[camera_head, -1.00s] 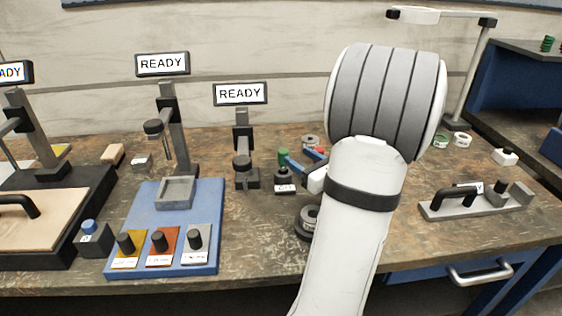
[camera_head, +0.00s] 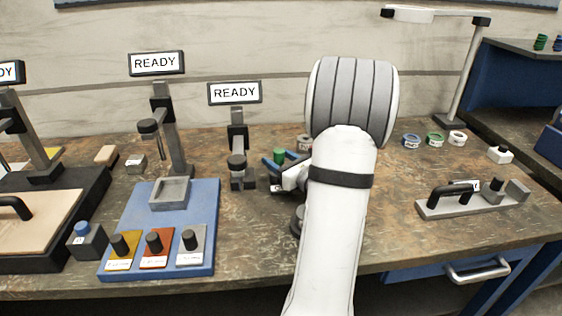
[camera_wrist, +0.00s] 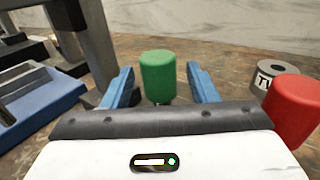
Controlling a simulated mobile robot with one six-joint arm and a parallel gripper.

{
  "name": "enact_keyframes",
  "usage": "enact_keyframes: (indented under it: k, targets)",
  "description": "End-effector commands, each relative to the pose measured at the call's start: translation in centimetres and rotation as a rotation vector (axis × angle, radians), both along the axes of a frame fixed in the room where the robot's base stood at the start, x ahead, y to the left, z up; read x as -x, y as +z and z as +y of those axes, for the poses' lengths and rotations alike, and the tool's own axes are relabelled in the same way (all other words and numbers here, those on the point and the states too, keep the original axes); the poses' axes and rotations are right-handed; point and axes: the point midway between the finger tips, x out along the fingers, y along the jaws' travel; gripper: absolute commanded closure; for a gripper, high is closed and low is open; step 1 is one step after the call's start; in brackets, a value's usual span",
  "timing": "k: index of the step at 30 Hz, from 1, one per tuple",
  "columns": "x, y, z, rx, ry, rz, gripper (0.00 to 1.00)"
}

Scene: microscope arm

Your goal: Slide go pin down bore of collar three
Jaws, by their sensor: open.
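The green-topped go pin (camera_head: 279,155) stands upright in front of the far wall, left of my arm. In the wrist view the green pin (camera_wrist: 158,76) is centred between the two blue fingers. My gripper (camera_wrist: 162,86) is open around it, with a gap on each side, and I see no contact. A grey collar (camera_wrist: 276,77) with a partly hidden label, seemingly starting "TW", stands to the right behind a red pin (camera_wrist: 292,108). In the head view, a collar (camera_head: 304,143) and a dark round piece (camera_head: 297,220) are partly hidden by my arm. I cannot tell which is collar three.
A dark post with a READY screen (camera_head: 235,93) stands just left of the gripper. A blue base (camera_head: 165,255) with several knobs lies left. Blue, green and white rings (camera_head: 435,139) and a grey handled fixture (camera_head: 470,203) are at right. The table between them and my arm looks clear.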

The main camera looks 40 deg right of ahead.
Motion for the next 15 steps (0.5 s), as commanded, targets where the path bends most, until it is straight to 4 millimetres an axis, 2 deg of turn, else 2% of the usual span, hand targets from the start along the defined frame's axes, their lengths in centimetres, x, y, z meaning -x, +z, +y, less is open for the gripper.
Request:
enact_keyframes:
  k: [3, 15]
  targets:
    - [0.02, 0.0, 0.01, 0.0, 0.0, 0.0, 0.47]
    - [0.02, 0.0, 0.05, 0.0, 0.001, 0.0, 0.8]
